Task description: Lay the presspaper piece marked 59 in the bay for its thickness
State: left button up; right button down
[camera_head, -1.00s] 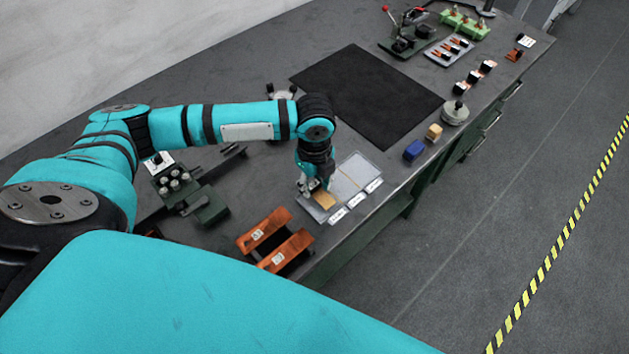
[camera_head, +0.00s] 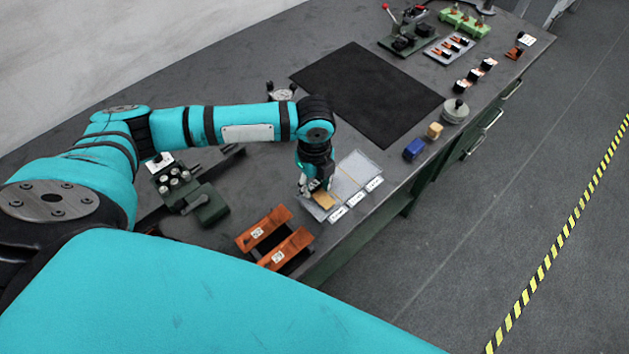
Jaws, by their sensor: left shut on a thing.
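A shallow tray with bays (camera_head: 363,165) lies near the table's front edge, with white labels (camera_head: 338,213) along its front side. My left gripper (camera_head: 318,194) points down over the tray's left bay. It is shut on a small tan presspaper piece (camera_head: 324,200), which shows just below and in front of the fingers. I cannot tell whether the piece touches the bay floor. Its marking and the label text are too small to read. My right gripper is not in view.
Two orange stands (camera_head: 264,228) are left of the tray. A green fixture (camera_head: 208,206) stands farther left. A blue block (camera_head: 414,149) and a tan block (camera_head: 434,131) sit right of the tray. A black mat (camera_head: 370,92) lies bare behind.

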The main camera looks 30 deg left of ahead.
pick_arm(q)
jog(key=shift+f, duration=0.4)
dwell(0.5)
jog(key=o, duration=0.9)
jog(key=shift+c, duration=0.2)
jog(key=shift+r, duration=0.1)
jog(key=shift+r+p, duration=1.5)
jog(key=shift+p, duration=0.65)
jog(key=o, duration=0.6)
jog(key=shift+c, duration=0.2)
